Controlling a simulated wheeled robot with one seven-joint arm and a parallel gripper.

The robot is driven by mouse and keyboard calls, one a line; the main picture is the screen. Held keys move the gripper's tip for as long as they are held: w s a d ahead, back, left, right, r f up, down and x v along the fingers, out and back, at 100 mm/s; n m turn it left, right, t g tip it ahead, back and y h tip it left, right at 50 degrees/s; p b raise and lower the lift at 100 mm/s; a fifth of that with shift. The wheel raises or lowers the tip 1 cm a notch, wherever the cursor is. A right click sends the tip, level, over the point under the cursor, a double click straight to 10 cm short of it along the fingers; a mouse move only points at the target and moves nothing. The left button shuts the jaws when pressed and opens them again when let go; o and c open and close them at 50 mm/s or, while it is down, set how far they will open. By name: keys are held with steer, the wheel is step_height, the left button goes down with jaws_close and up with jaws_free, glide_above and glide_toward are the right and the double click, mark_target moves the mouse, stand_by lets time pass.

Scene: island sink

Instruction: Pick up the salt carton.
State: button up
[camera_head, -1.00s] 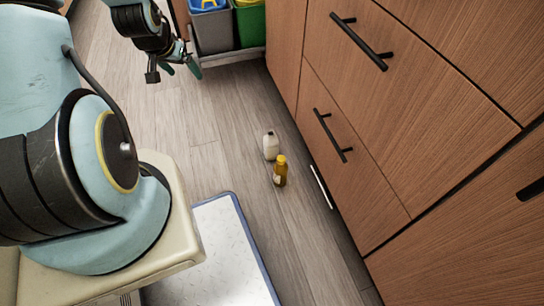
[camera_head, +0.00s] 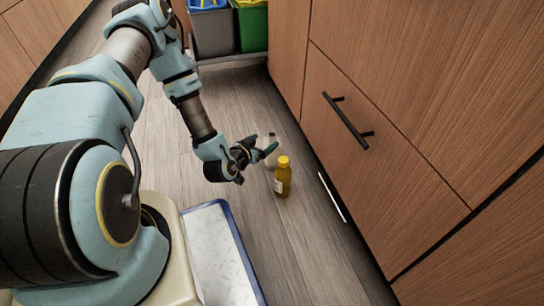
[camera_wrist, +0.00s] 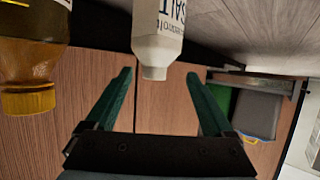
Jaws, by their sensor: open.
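The salt carton is a white bottle-like container that stands on the floor. It shows in the head view (camera_head: 274,160), partly hidden by my gripper (camera_head: 262,149). In the wrist view the salt carton (camera_wrist: 158,32) appears upside down, with dark "SALT" lettering and its narrower top pointing down. My gripper (camera_wrist: 158,76) is open there, its two teal fingers apart with the carton's top showing between them. The fingers are not visibly closed on it, and I cannot tell how far along the carton they reach.
An amber bottle with a yellow cap (camera_head: 283,180) stands close beside the carton; it also shows in the wrist view (camera_wrist: 30,60). Wooden drawers (camera_head: 345,130) rise to the right. Grey (camera_head: 212,32) and green (camera_head: 252,28) bins are at the back. Floor to the left is clear.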

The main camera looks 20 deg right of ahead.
mark_target(268, 139)
steer(key=b+x, duration=0.1)
steer(key=x, duration=0.2)
steer(key=shift+d+f, duration=0.1)
steer(key=b+x, duration=0.1)
steer(key=x, duration=0.1)
steer(key=b+x, duration=0.2)
steer(key=shift+s+d+f, duration=0.1)
steer(key=shift+d+f, duration=0.1)
steer(key=shift+d, duration=0.15)
steer(key=shift+w+d+b, duration=0.25)
steer(key=shift+d+b, duration=0.1)
jaws_close()
steer(key=shift+a, duration=0.1)
